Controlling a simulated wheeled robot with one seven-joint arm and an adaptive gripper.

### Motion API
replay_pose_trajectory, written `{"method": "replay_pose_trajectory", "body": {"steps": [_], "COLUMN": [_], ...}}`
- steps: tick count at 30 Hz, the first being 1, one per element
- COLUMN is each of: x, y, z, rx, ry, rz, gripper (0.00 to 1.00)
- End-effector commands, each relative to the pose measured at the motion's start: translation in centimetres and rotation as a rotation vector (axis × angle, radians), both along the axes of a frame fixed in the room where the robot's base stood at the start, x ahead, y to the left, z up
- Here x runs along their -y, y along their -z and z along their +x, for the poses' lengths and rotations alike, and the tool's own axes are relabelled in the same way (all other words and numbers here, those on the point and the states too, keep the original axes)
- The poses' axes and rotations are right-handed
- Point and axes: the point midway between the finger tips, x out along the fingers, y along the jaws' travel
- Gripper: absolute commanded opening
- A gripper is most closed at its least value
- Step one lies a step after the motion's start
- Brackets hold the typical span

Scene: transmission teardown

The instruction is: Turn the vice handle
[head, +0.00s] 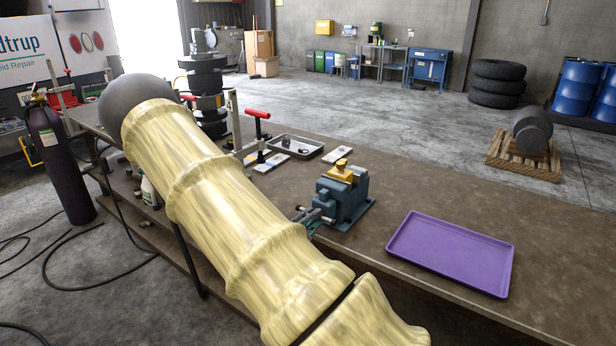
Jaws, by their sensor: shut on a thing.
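The blue-grey bench vice (345,197) stands on the brown workbench near the middle of the head view. A yellow part (341,172) sits at the top of its jaws. The vice handle (312,214), with grey metal bars, sticks out of the vice's left side toward my arm. My arm, in a pale yellow sleeve, crosses the foreground and hides the space beside and below the handle. I cannot make out my gripper or its fingers. Whether anything touches the handle is hidden.
A purple tray (455,252) lies empty to the right of the vice. A dark tray (294,146) with small parts, a red-handled clamp (257,115) and a stack of dark round parts (207,85) stand farther back. The bench (420,190) between vice and purple tray is clear.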

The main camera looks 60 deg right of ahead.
Motion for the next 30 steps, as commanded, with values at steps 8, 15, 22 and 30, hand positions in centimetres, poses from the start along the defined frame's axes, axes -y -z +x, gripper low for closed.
{"method": "replay_pose_trajectory", "body": {"steps": [8, 15, 22, 30], "x": [0.0, -0.1, -1.2, -5.7], "y": [0.1, 0.0, 0.0, 0.0], "z": [-0.2, 0.1, 0.2, 0.1], "rx": [-0.004, -0.001, -0.001, -0.001], "ry": [0.003, -0.001, -0.003, -0.002], "rz": [0.001, 0.000, 0.001, 0.000], "gripper": [0.46, 0.46, 0.46, 0.46]}}
